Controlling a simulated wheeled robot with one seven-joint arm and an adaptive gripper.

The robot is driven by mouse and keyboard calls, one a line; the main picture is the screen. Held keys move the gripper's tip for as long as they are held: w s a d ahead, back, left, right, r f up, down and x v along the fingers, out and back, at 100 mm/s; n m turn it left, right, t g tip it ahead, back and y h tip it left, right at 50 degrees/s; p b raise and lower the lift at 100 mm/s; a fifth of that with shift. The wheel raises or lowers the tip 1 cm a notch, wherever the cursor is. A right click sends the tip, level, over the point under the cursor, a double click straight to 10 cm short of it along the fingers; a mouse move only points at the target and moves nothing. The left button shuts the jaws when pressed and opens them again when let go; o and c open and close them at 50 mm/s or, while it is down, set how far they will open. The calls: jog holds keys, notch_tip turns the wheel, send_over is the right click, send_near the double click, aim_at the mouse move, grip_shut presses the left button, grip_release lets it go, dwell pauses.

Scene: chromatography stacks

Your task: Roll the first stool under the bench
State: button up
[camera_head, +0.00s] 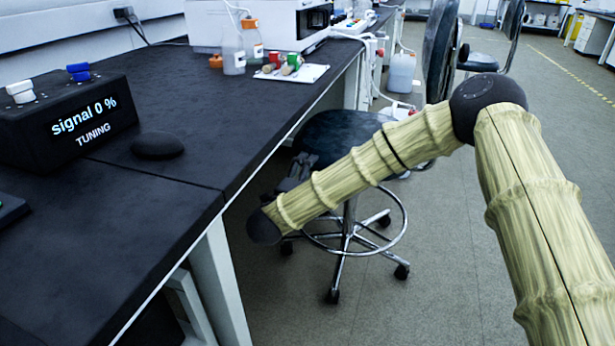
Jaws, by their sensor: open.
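The nearer stool has a dark round seat (340,132), a chrome foot ring and a base on casters. It stands upright in the aisle beside the bench (150,215), its seat close to the bench's edge. A tall dark backrest (440,48) rises behind my arm and appears to belong to this stool. My bamboo-patterned arm crosses in front and hides part of the seat and post. My gripper (298,168) shows as a small dark shape at the seat's left side, open. Its fingers are hard to make out, and I cannot tell whether they touch the seat.
A second stool (480,60) stands farther back. White bench legs (220,285) are at lower left. A white jug (402,72) stands on the floor by the bench. The benchtop holds a signal box (65,120), bottles and an instrument. Grey floor (450,270) is open at right.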

jog(key=b+x, duration=0.4)
jog(key=x, duration=0.5)
jog(key=shift+w+d+f, duration=0.1)
jog(key=shift+w+f, duration=0.05)
jog(key=shift+w, duration=0.15)
jog(key=shift+w+d+b, duration=0.25)
jog(key=shift+w+b, duration=0.1)
jog(key=shift+w, duration=0.2)
grip_shut()
